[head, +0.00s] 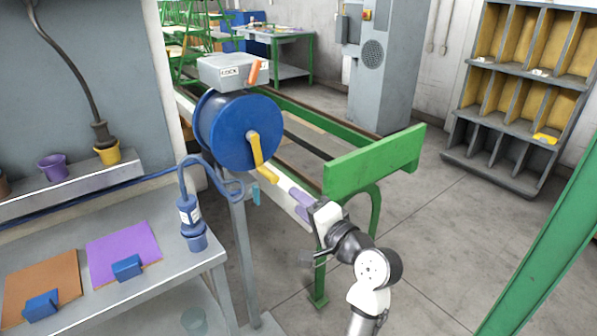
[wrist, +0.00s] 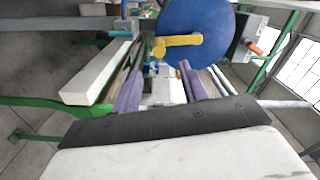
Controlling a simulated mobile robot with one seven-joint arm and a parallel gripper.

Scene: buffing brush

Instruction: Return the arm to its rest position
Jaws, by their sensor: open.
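My gripper (head: 300,204) is at the end of my arm in the middle of the head view, beside the green-framed bench. Its two purple fingers are apart, with nothing seen between them; they also show in the wrist view (wrist: 158,92). Past the fingertips is a blue reel (head: 240,132) with a yellow crank handle (head: 258,155). In the wrist view the reel (wrist: 200,30) and the yellow handle (wrist: 178,41) are ahead of the gripper, apart from it. My arm reaches up from the lower edge of the head view.
A green crossbeam (head: 375,160) stands close behind my gripper. A grey box (head: 231,72) with an orange lever is above the reel. A workbench (head: 150,290) with brown and purple mats is at left. Open floor (head: 440,240) lies to the right, before a cubby shelf (head: 520,90).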

